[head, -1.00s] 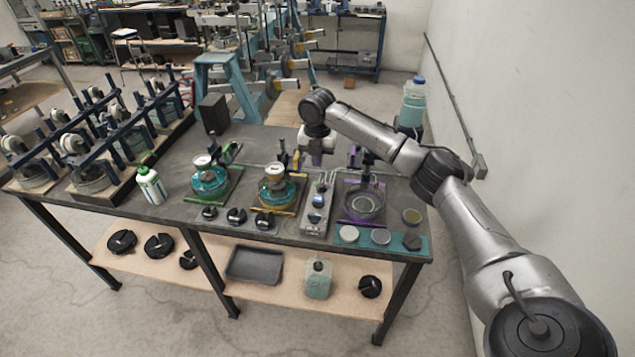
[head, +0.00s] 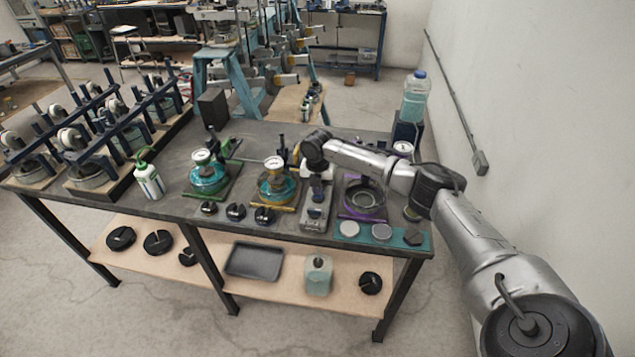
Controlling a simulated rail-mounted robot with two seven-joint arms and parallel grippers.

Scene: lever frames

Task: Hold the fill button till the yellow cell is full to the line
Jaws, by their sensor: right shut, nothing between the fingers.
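The yellow cell (head: 277,190) is a round clear vessel on a yellow-edged base, with teal liquid inside and a round gauge on top. The liquid's height against the line is too small to read. A grey button panel (head: 314,218) stands just right of it. My right gripper (head: 316,191) is shut and empty, pointing down over the panel's rear part. It hides some of the panel's buttons, and I cannot tell whether its tips touch one. My left gripper is not in view.
The green cell (head: 208,180) stands left of the yellow one. The purple cell (head: 363,197) stands right of the panel, close to my right arm. A green-capped bottle (head: 149,183) and several black knobs stand near the front. A teal reservoir bottle (head: 414,98) is at the back right.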

